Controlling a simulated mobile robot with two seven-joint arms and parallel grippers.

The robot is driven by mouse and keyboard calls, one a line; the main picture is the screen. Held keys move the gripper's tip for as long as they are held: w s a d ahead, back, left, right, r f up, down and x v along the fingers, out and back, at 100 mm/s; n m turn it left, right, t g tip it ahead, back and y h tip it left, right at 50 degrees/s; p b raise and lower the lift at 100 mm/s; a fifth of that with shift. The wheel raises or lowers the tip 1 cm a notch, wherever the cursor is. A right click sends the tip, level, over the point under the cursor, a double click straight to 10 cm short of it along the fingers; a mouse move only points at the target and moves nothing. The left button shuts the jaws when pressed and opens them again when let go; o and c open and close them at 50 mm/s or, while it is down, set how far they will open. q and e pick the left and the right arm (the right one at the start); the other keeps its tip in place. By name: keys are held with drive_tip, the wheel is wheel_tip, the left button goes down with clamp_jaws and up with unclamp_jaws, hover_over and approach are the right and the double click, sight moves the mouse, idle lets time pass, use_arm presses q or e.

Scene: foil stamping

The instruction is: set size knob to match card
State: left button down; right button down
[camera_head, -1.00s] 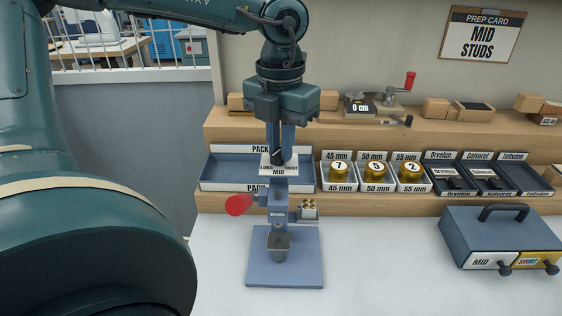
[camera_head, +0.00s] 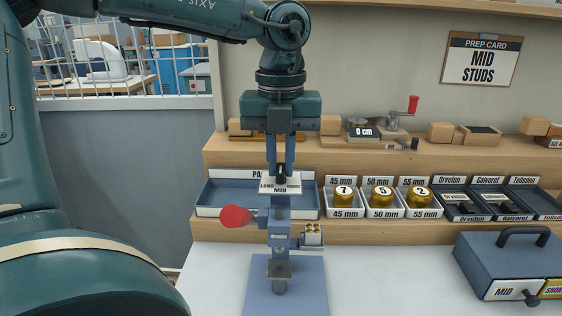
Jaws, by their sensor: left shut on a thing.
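The blue stamping press (camera_head: 280,240) stands on the white table, with a white size plate (camera_head: 266,189) on top. LONG shows at the plate's left end; the lettering on the right is partly covered. My left gripper (camera_head: 280,178) points straight down and is shut on the size knob above this plate. The fingers mostly hide the knob, so its setting cannot be read. My right gripper is not in view.
A red handle (camera_head: 236,217) sticks out left of the press. Dark labelled trays (camera_head: 461,218) and a blue drawer box (camera_head: 510,265) stand at right. White table is clear between press and box.

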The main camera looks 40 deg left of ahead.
sight(281, 166)
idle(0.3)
use_arm(q)
drive_tip(key=c, duration=1.4)
unclamp_jaws()
drive_tip(key=shift+c, duration=0.2)
drive_tip(key=shift+r, duration=0.1)
wheel_tip(281, 166, up, 13)
drive_tip(key=p, duration=0.1)
drive_tip(key=shift+p, duration=0.35)
